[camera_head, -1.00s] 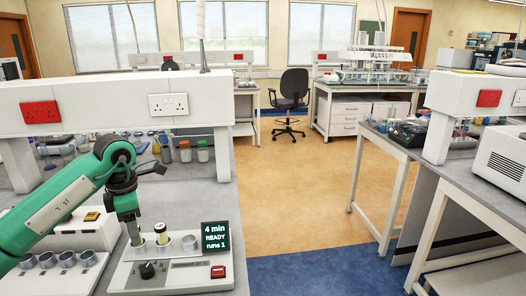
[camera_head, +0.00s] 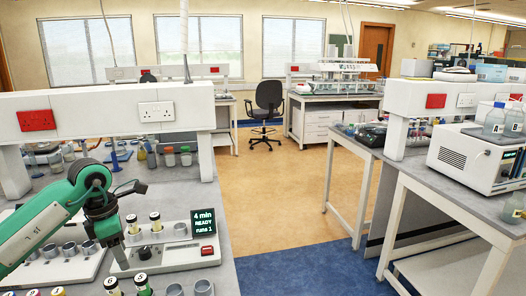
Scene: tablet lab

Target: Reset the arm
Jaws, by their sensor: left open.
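My left gripper (camera_head: 120,262) points down at the left edge of a white tabletop device and is open; I see nothing held in it. The device has a dial (camera_head: 143,253), a red button (camera_head: 207,251) and a dark display (camera_head: 203,222) reading "4 min READY runs 1". Two capped vials, a left one (camera_head: 133,227) and a right one (camera_head: 155,221), stand upright in its wells. The well to their right (camera_head: 180,230) looks empty. My green left arm (camera_head: 48,228) comes in from the left. My right gripper is not in view.
A white rack with metal cups (camera_head: 60,252) stands left of the device, partly behind my arm. More capped vials (camera_head: 112,287) and empty cups (camera_head: 204,288) are at the bottom edge. A white shelf with sockets (camera_head: 110,115) spans the bench behind. Open floor (camera_head: 285,190) lies right.

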